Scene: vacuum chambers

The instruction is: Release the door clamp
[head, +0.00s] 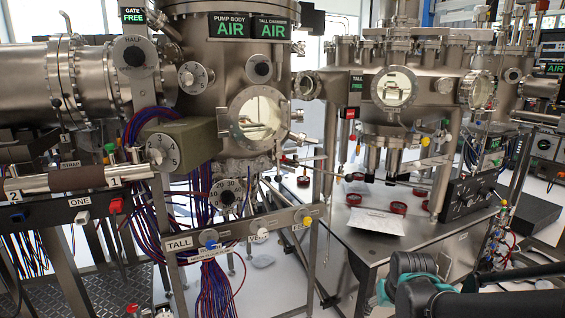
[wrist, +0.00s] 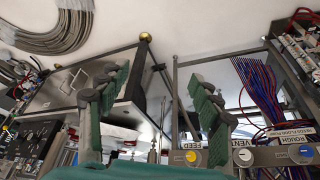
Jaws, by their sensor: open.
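The tall chamber (head: 232,62) stands left of centre in the head view, with signs reading AIR above it. On its front is a round flanged door with a window (head: 256,119). Small fittings sit around its rim; I cannot tell which of them is the door clamp. My gripper (wrist: 155,92) shows in the wrist view, with two green-padded fingers wide apart and nothing between them. It is away from the chamber door, which I cannot make out in that view. The head view does not show the fingers.
A rail labelled TALL (head: 240,238) with blue, white and yellow knobs runs below the chamber. Knobs on a similar panel (wrist: 270,157) show in the wrist view. A steel bench (head: 378,257) with red-rimmed parts stands right. Cable bundles (head: 212,290) hang under the rail.

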